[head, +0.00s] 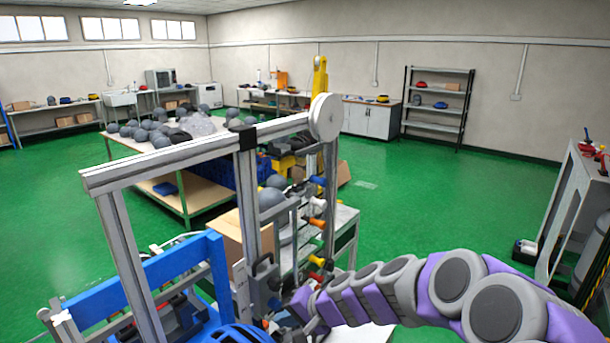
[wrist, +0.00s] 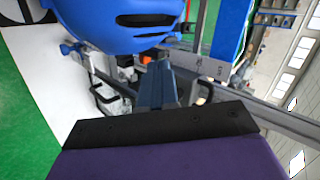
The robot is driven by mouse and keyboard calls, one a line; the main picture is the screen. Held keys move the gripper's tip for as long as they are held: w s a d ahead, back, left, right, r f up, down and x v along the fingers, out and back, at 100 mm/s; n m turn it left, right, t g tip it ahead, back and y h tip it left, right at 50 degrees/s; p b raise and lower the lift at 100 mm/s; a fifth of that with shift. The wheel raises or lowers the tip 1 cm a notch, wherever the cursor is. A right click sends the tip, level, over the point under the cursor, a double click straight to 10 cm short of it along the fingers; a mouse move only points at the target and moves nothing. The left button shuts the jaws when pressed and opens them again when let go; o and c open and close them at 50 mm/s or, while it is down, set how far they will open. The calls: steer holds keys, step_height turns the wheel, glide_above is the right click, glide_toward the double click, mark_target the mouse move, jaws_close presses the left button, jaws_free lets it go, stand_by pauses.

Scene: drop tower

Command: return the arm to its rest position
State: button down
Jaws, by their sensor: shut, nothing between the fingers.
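My purple and grey arm reaches in from the lower right of the head view, stretched out towards the drop tower (head: 120,250). My gripper (head: 290,318) is at the arm's far end, low beside the tower's upright and its colored knobs; its fingertips are hard to make out there. In the wrist view my gripper (wrist: 157,75) is shut, with nothing between its fingers. A blue rounded object with dark slots (wrist: 120,25) is close in front of the fingers. I cannot tell whether they touch it.
The tower's grey frame has a round pulley wheel (head: 326,117) at its top. A blue beam (head: 150,275) stands at its left. A table with grey balls (head: 180,205) is behind. A grey cabinet (head: 570,215) is at right. Green floor (head: 440,200) between is clear.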

steer(key=s+r+n+g, duration=0.2)
steer(key=s+r, duration=0.1)
steer(key=s, duration=0.5)
steer(key=s+d+g+h, duration=0.1)
steer(key=s+d+h, duration=0.2)
steer(key=s+d, duration=0.3)
steer(key=s+d+n+g+h, duration=0.1)
steer(key=s+d, duration=0.5)
steer(key=s, duration=0.7)
steer(key=s+d+n+g+h, duration=0.1)
steer(key=s+d+h, duration=0.3)
steer(key=s, duration=0.5)
steer(key=shift+s+d+g+h, duration=0.25)
steer(key=shift+d+g, duration=0.25)
steer(key=shift+d, duration=0.7)
steer(key=shift+w, duration=0.1)
stand_by(1.8)
